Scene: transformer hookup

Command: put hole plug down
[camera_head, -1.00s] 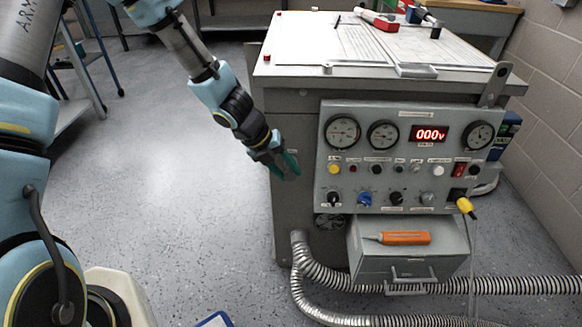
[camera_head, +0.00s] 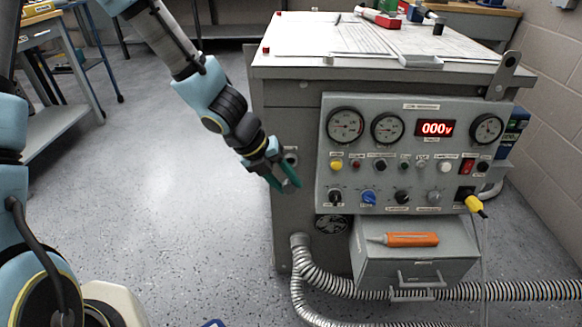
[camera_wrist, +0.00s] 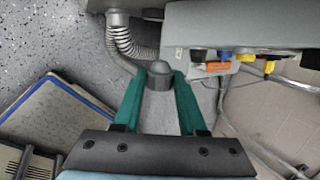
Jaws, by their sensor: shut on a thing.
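My gripper (camera_head: 286,181) hangs in front of the left part of the grey cabinet (camera_head: 290,215), left of the gauge panel. In the wrist view its green fingers (camera_wrist: 158,80) are shut on a small grey domed plug (camera_wrist: 160,74), held at the fingertips. The plug cannot be made out in the head view.
The gauge panel (camera_head: 410,180) juts out to the right. Below it, a grey box (camera_head: 430,262) carries an orange tool (camera_head: 412,240). Ribbed hoses (camera_head: 330,280) run along the floor. Papers (camera_head: 340,40) cover the cabinet top. Floor left of the cabinet is clear.

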